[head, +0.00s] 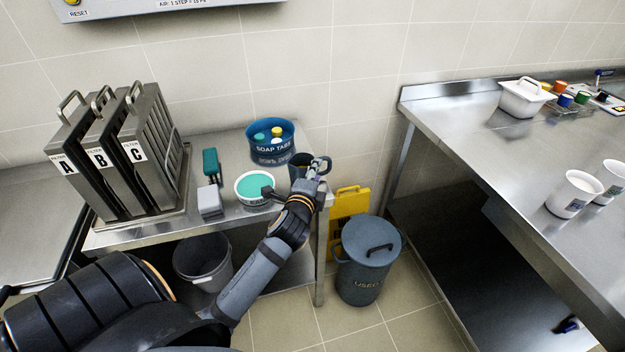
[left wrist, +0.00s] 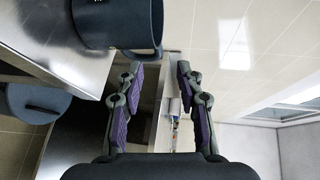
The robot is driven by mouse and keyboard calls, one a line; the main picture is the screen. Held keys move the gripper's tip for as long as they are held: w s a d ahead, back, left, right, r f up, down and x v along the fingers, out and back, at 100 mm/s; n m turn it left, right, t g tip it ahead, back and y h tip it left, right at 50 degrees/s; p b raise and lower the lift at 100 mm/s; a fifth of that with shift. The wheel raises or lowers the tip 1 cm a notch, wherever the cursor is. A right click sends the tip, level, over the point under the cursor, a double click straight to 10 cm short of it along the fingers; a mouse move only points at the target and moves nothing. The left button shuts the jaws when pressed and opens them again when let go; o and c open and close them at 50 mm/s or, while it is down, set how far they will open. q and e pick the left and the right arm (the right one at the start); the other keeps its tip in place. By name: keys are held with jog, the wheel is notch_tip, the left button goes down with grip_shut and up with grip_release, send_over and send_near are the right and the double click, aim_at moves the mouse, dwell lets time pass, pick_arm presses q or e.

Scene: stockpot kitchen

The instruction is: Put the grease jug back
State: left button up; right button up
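A dark grey jug (head: 297,162), which looks like the grease jug, is at the right end of the low steel table (head: 228,216). My left gripper (head: 321,166) partly covers it in the head view. In the left wrist view the jug (left wrist: 112,22) is at the upper left, with its handle toward the fingers. My left gripper (left wrist: 158,72) is open there, with nothing between its fingertips. One finger is close to the jug's handle; I cannot tell whether they touch. My right gripper is in neither view.
Next to the jug are a blue soap-tabs tub (head: 272,150) and a white tub of teal paste (head: 254,189). Filters (head: 115,160) stand at the left. A lidded grey bin (head: 368,262) and a yellow sign (head: 347,204) stand on the floor. A steel counter (head: 500,140) is at the right.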

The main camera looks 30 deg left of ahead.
pick_arm(q)
jog(key=shift+v, duration=1.85)
jog(key=s+d+f+n+g+h, duration=0.2)
jog(key=s+d+f+n+g, duration=0.1)
jog(key=s+f+n+g, duration=0.45)
jog(key=s+d+f+n+g+h, duration=0.2)
jog(key=s+d+f+n+g, duration=0.15)
jog(key=s+f+n, duration=0.45)
jog(key=s+a+f+m+g+p, duration=0.1)
jog(key=s+f, duration=0.1)
jog(key=f, duration=1)
jog(key=s+a+f+m+g, duration=0.1)
jog(key=s+a+f, duration=0.1)
jog(key=f, duration=1.1)
jog(key=s+a+f+p, duration=0.1)
jog(key=s+f, duration=1.5)
jog(key=s, duration=0.3)
jog(key=shift+s+a+f+g, duration=0.2)
jog(key=shift+s+f+g, duration=0.05)
jog(key=shift+s+g, duration=0.15)
jog(key=shift+n, duration=0.25)
